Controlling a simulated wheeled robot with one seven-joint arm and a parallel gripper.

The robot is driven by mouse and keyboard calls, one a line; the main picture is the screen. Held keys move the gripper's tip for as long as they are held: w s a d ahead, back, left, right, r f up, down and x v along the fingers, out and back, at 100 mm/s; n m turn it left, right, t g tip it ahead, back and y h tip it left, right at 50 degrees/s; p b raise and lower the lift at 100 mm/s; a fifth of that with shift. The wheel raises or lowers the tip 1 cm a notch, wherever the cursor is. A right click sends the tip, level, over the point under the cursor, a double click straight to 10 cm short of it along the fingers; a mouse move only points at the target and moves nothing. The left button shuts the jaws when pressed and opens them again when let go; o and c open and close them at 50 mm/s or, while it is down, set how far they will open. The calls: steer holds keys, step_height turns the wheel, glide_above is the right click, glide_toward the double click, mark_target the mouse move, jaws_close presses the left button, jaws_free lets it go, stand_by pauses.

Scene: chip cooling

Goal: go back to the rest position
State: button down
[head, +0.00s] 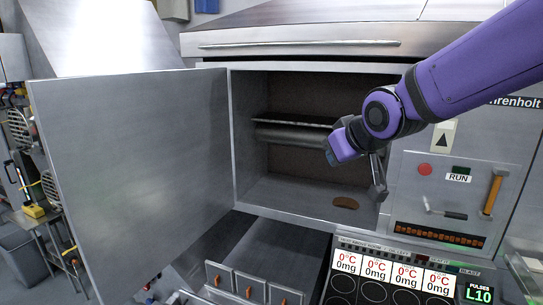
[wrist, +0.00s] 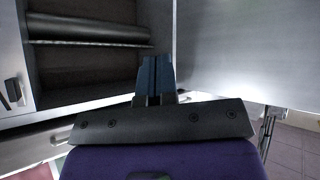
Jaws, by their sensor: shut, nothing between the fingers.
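My purple arm reaches in from the upper right in the head view. My gripper (head: 334,155) is in front of the open chamber (head: 245,150), at its right side. In the wrist view, the blue fingers (wrist: 155,75) are together with nothing between them. They point toward the chamber's edge and the open door.
The large grey door (head: 135,165) stands open at the left. A brown oval piece (head: 346,203) lies on the chamber floor, below a shelf with a dark cylinder (head: 290,137). A control panel (head: 455,195) is at the right, and an open drawer (head: 280,245) is below.

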steer(key=s+d+m+g+h, duration=0.1)
steer(key=s+d+m+g, duration=0.1)
steer(key=s+d, duration=0.6)
steer(key=s+d+m+g+h, duration=0.2)
steer(key=s+d, duration=0.7)
steer(key=s, duration=0.6)
steer(key=shift+s+m, duration=0.3)
steer(key=shift+m, duration=0.6)
steer(key=shift+r, duration=0.1)
